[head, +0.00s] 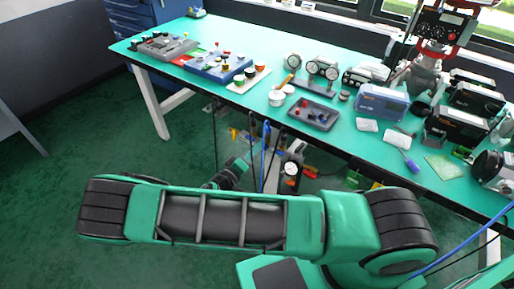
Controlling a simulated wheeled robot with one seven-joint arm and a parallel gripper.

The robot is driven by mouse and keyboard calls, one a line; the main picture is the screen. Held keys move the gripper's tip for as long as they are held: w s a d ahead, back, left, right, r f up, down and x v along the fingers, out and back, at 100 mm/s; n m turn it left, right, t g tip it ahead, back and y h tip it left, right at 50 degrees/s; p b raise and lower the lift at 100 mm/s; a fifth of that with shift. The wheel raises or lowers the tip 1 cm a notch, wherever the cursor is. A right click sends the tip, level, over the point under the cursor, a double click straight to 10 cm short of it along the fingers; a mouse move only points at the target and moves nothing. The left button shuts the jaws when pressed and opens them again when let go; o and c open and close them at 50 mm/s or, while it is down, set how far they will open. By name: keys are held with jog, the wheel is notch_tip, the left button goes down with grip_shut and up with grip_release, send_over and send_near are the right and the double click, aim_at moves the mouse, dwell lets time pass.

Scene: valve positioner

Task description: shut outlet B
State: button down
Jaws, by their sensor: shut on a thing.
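A valve assembly with pipes stands low in front of the table, in the middle of the head view. It carries a round dial gauge (291,169), blue tubes (266,140) and small yellow and red parts. I cannot read any outlet label, so I cannot tell which part is outlet B. My gripper (244,161) is small in view, at the left side of the assembly, beyond my forearm. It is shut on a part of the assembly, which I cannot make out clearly. My forearm hides the lower part of the assembly.
A long green-topped table (235,108) runs behind the assembly, crowded with panels, gauges, a grey tray (312,114) and instrument boxes (382,103). A blue cabinet (135,15) stands at the back left. The green floor (75,120) at left is clear.

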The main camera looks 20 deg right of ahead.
jog(key=n, duration=0.5)
jog(key=shift+w+a+f+n, duration=0.15)
jog(key=shift+a+f+n, duration=0.05)
jog(key=shift+f+n, duration=0.2)
dwell(0.3)
jog(key=c, duration=1.9)
grip_release()
jog(key=shift+o, duration=0.2)
jog(key=v, duration=1)
jog(key=shift+s+a, duration=0.25)
